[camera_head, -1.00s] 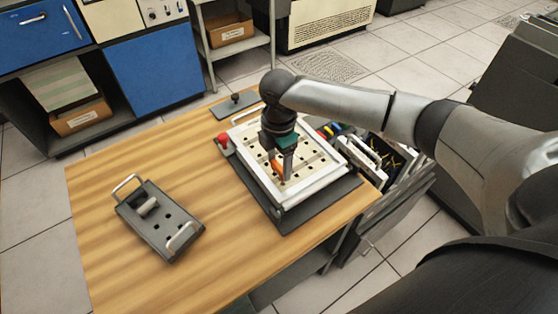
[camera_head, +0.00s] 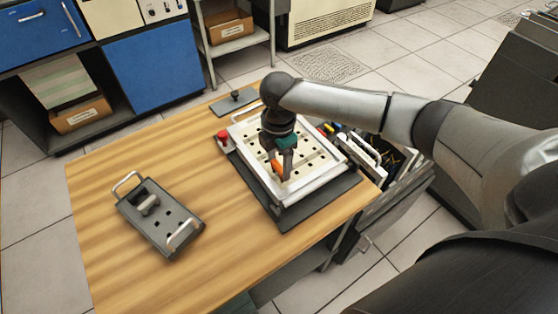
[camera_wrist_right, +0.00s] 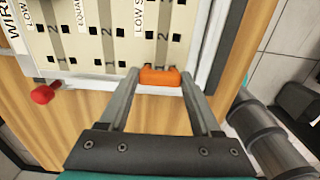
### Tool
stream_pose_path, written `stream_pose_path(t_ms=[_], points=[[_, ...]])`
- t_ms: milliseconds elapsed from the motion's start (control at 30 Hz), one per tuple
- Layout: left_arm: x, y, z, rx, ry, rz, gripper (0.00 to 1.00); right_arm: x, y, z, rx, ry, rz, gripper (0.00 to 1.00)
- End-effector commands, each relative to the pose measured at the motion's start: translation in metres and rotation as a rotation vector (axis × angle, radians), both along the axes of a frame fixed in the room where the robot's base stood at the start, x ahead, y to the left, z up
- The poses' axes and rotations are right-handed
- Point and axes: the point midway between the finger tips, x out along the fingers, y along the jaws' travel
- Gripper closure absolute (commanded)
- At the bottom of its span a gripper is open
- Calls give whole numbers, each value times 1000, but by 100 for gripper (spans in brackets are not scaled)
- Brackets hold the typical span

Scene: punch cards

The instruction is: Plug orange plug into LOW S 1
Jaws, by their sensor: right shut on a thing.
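The orange plug (camera_wrist_right: 160,76) is held between the two fingertips of my right gripper (camera_wrist_right: 160,82). In the head view the plug (camera_head: 277,168) shows beside the finger of the right gripper (camera_head: 284,172), over the near part of the white plug panel (camera_head: 303,193). In the wrist view the plug is at the panel's (camera_wrist_right: 90,30) lower edge, below the LOW S label (camera_wrist_right: 139,18). Square holes lie just above it in the picture. The plug's underside is hidden, so I cannot tell whether it touches the panel. My left gripper is out of view.
A red knob (camera_head: 222,136) stands at the panel's left. A grey block with handles and holes (camera_head: 160,218) lies on the wooden table (camera_head: 110,270). A small dark plate (camera_head: 234,103) lies behind the panel. Bins with coloured items (camera_head: 385,160) stand right of it.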

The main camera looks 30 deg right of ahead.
Motion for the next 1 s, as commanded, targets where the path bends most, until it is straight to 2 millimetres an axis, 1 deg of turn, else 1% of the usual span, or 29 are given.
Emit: stream_pose_path(t_ms=[1000], points=[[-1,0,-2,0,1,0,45,0,0,-13,1,0,0,75]])
